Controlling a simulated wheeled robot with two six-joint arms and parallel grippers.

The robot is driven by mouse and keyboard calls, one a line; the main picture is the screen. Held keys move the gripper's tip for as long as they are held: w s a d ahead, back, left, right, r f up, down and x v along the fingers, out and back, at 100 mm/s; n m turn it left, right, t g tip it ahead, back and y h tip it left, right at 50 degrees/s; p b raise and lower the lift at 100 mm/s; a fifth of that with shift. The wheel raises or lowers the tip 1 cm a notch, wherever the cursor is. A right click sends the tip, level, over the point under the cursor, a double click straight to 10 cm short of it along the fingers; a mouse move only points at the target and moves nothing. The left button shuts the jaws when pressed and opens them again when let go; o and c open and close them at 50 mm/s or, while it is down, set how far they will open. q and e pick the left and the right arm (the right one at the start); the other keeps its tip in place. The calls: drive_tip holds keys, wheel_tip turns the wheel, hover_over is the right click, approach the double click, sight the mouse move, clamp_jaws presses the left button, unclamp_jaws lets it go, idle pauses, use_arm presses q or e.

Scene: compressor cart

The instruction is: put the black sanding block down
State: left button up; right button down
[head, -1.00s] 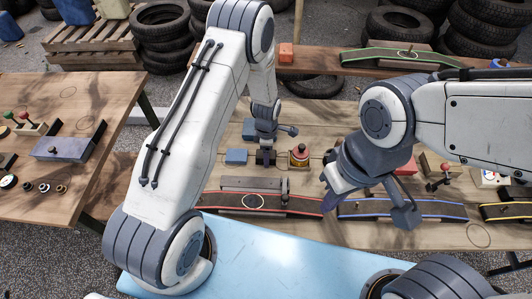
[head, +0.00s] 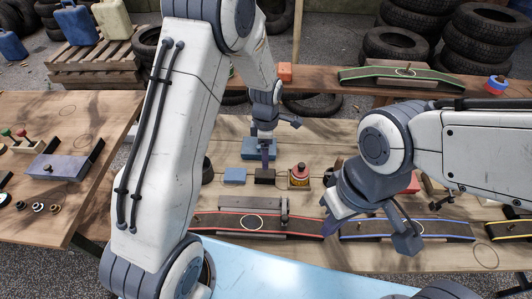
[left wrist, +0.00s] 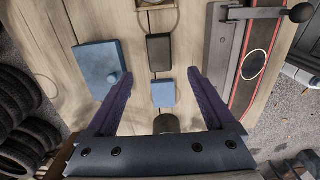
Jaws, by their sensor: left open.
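The black sanding block (head: 265,177) rests on the workbench between a small blue block (head: 234,175) and a red-knobbed piece (head: 299,176). It also shows in the left wrist view (left wrist: 159,52), lying flat just beyond my fingertips. My left gripper (head: 266,160) is open and empty above it; the left wrist view shows its two purple fingers (left wrist: 159,76) spread apart, with the small blue block (left wrist: 163,93) between them in the picture. My right gripper (head: 370,232) has its fingers apart over the bench front, near the sanding belts, with nothing seen between them.
A blue block with a knob (left wrist: 98,65) lies near the black block. A dark cylinder (left wrist: 167,123) is partly hidden by my left gripper. Belt-topped boards (head: 255,224) line the bench front. A side table (head: 75,115) with parts stands left.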

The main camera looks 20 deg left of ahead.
use_arm(q)
drive_tip(key=s+d+r+m, duration=0.8)
drive_tip(key=s+r+m, duration=0.2)
drive_tip(key=r+m, duration=0.2)
drive_tip(key=s+r+m, duration=0.2)
drive_tip(key=s+m, duration=0.6)
drive_tip(key=s+r+m+h, duration=0.1)
drive_tip(key=s+r+m, duration=0.2)
drive_tip(key=s+m, duration=0.4)
drive_tip(key=shift+s+d+m, duration=0.4)
drive_tip(key=shift+s, duration=0.45)
